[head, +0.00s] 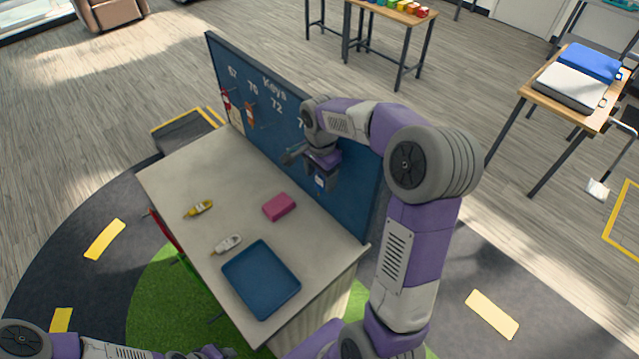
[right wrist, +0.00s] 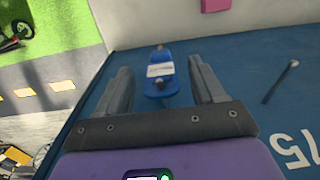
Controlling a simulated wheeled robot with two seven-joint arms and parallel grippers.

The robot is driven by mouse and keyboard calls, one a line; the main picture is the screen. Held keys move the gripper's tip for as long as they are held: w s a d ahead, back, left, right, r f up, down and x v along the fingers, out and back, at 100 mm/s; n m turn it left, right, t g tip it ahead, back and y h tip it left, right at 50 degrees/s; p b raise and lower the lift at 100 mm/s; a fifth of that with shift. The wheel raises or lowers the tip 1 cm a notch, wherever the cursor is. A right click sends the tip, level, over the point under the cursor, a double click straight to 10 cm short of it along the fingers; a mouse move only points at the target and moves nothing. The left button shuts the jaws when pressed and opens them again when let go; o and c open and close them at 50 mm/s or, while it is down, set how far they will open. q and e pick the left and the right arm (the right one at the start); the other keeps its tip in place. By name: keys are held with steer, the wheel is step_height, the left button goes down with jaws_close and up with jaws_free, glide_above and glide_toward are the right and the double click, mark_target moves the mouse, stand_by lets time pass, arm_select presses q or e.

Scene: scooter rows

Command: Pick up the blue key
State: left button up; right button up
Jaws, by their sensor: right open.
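The blue key (right wrist: 160,85) has a blue tag with a white label. It hangs at the blue key board (head: 262,105) and shows between the fingers of my right gripper (right wrist: 161,68). The fingers are open, one on each side of it, with gaps visible. In the head view the blue key (head: 320,181) shows small below my right gripper (head: 305,165), near the board's right part, which my arm partly hides. My left arm is at the lower left edge of the head view; its gripper's jaws cannot be made out.
The counter (head: 170,175) in front of the board holds a blue tray (head: 261,279), a pink block (head: 279,207), and a yellow (head: 199,209) and a white (head: 227,244) small item. Red keys (head: 226,104) hang at the board's left. A bare peg (right wrist: 280,82) sticks out beside the blue key.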

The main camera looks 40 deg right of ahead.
step_height(320, 180, down, 2)
steer(key=shift+w+f, duration=0.1)
steer(key=shift+f, duration=0.1)
steer(key=c, duration=1.2)
steer(key=shift+r, duration=0.2)
steer(key=shift+a+r, duration=0.1)
steer(key=shift+a, duration=0.1)
steer(key=a+b, duration=0.1)
steer(key=a, duration=0.4)
steer(key=s+a+b, duration=0.1)
steer(key=a, duration=0.5)
steer(key=a+b, duration=0.1)
steer(key=a, duration=0.5)
steer(key=shift+s+a, duration=0.25)
steer(key=shift+s, duration=0.05)
